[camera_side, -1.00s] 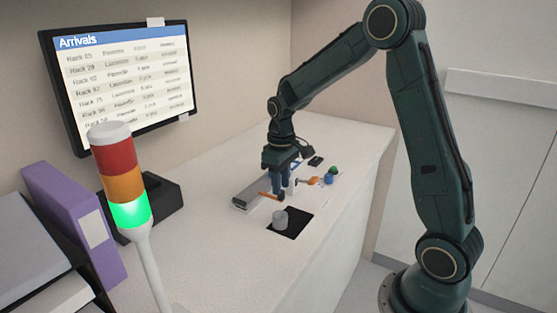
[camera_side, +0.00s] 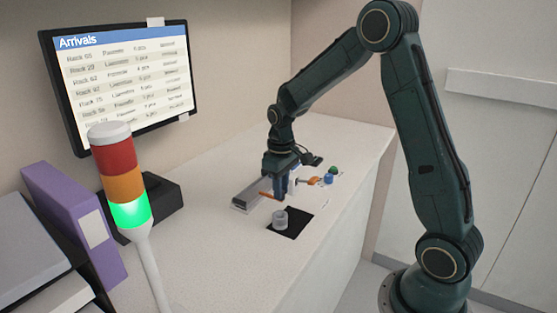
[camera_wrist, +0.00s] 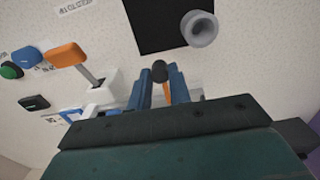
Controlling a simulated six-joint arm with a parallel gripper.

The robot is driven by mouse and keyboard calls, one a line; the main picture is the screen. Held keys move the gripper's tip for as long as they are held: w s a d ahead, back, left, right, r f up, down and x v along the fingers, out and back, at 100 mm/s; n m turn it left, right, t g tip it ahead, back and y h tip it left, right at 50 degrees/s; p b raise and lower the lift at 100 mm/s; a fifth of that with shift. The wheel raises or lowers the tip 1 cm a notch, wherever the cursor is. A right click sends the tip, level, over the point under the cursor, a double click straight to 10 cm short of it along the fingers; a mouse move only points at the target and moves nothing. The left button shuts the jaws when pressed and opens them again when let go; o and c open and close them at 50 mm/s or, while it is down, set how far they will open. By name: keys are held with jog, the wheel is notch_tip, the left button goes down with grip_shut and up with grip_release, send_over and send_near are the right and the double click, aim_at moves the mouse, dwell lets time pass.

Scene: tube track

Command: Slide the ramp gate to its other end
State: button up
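My gripper (camera_side: 281,197) is low over the counter at the near end of the grey track (camera_side: 247,197). In the wrist view its two blue fingers (camera_wrist: 160,80) stand on either side of a dark round knob (camera_wrist: 160,71). Whether they press on it I cannot tell. An orange bar (camera_side: 266,194) pokes out left of the fingers in the side view. Part of an orange piece (camera_wrist: 168,93) shows between the fingers in the wrist view; it may be the ramp gate. The fingers and palm hide most of the track in the wrist view.
A grey cup (camera_side: 280,219) stands on a black square (camera_side: 297,224) close by. An orange lever (camera_wrist: 66,54) on a white block (camera_wrist: 99,91), a blue button (camera_wrist: 26,57) and a green button (camera_wrist: 11,70) are on the other side. The front counter is clear.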

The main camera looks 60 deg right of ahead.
jog(key=shift+w, duration=2.25)
jog(key=o, duration=0.6)
jog(key=shift+r, duration=2.55)
